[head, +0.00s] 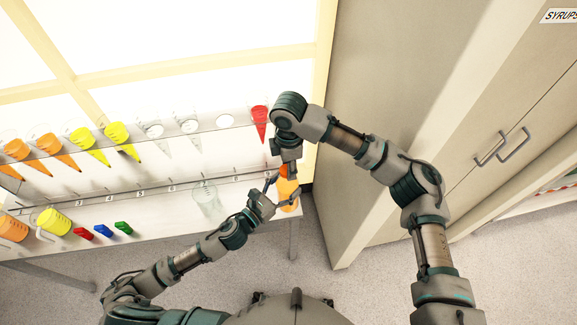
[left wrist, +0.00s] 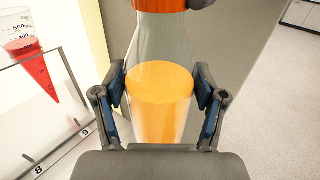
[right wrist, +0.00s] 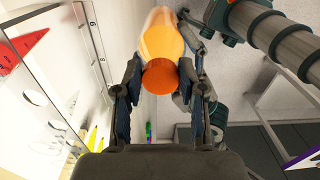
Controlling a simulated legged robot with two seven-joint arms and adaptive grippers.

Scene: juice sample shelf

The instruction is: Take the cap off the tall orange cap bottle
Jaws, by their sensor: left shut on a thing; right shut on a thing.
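The tall bottle (head: 288,188), clear and part filled with orange liquid, stands upright at the right end of the white shelf table. My left gripper (left wrist: 160,80) is shut around its body from the sides. The orange cap (right wrist: 160,77) is at the top of the bottle and also shows at the upper edge of the left wrist view (left wrist: 172,4). My right gripper (right wrist: 160,68) is above the bottle, pointing down, with its fingers shut on the cap's sides. Whether the cap has turned or loosened cannot be told.
A clear rack (head: 150,130) holds several coloured cones, with a red cone (head: 260,118) close to my right wrist. A clear pitcher (head: 207,198) stands left of the bottle. Red, blue and green small pieces lie farther left. A tall cabinet (head: 390,90) stands on the right.

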